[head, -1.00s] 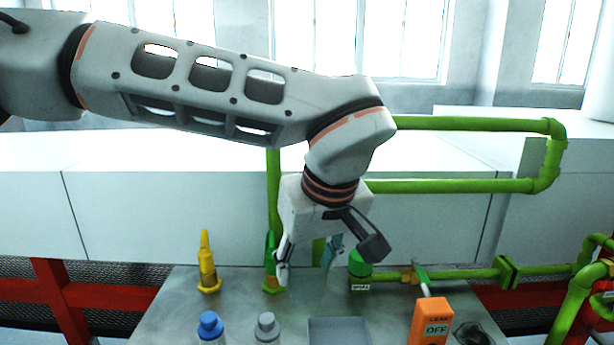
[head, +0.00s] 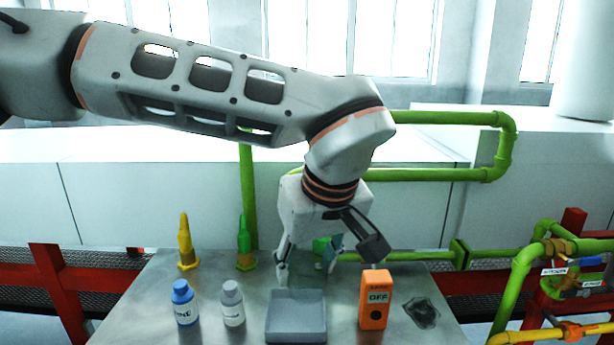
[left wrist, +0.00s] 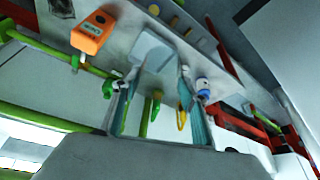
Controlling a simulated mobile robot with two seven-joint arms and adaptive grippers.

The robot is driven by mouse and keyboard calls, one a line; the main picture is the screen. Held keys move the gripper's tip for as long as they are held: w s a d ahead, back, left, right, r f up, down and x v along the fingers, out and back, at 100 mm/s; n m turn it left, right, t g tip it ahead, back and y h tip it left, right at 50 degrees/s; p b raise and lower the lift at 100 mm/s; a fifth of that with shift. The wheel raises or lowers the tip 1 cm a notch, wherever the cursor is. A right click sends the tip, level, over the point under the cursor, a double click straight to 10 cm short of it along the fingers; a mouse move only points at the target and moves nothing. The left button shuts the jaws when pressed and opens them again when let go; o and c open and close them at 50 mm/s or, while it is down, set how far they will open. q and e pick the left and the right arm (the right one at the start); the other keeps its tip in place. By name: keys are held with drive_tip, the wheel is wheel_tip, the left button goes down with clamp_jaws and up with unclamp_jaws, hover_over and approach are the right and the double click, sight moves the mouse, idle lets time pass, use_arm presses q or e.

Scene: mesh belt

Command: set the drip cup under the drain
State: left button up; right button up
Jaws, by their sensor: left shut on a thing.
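My left gripper (head: 308,268) hangs over the metal bench, fingers pointing down and well apart. It is shut on a clear, teal-tinted thing, seemingly the drip cup (head: 335,246); in the left wrist view teal strips show along both fingers (left wrist: 157,105), with the background visible between them. The cup's outline is hard to make out. Behind the gripper is a green fitting (head: 321,250) on the green pipework, mostly hidden; I cannot tell whether it is the drain. My right gripper is not in view.
A shallow grey tray (head: 296,316) lies in front of the gripper. An orange box marked OFF (head: 375,300) and a dark patch (head: 421,313) are to its right.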

use_arm(q)
drive_tip(key=s+a+f, duration=0.2)
drive_tip(key=a, duration=1)
drive_tip(key=s+a+f+m+p, duration=0.1)
drive_tip(key=a+f, duration=0.1)
drive_tip(key=a, duration=1)
drive_tip(key=shift+s+a+f+h, duration=0.15)
drive_tip(key=shift+s+f+h, duration=0.15)
drive_tip(key=shift+s+f, duration=0.1)
drive_tip(key=shift+w, duration=0.1)
